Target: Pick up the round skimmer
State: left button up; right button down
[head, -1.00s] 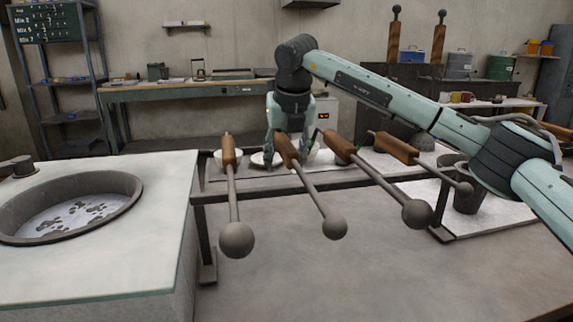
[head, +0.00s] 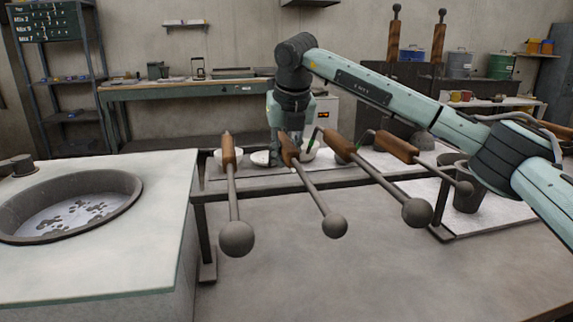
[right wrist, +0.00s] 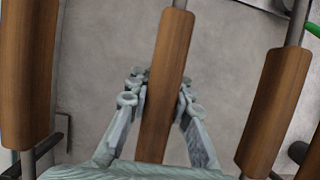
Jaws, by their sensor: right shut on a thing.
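Several long tools with brown wooden handles and grey ball-shaped ends lie across a dark rack in the head view. My left gripper is not in view.
Neighbouring tools stand close on both sides, a left one (head: 233,200) and a right one (head: 385,185). The rack bar (head: 245,193) runs beneath. A counter with a round basin (head: 130,205) is at left; a dark bucket (head: 467,195) stands at right.

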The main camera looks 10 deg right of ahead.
jog(key=shift+r, duration=0.15)
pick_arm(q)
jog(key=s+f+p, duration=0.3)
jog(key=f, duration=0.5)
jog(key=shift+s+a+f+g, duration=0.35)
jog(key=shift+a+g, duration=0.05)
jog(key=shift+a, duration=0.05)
pick_arm(e)
notch_tip(320, 180, up, 28)
jog(key=shift+a, duration=0.1)
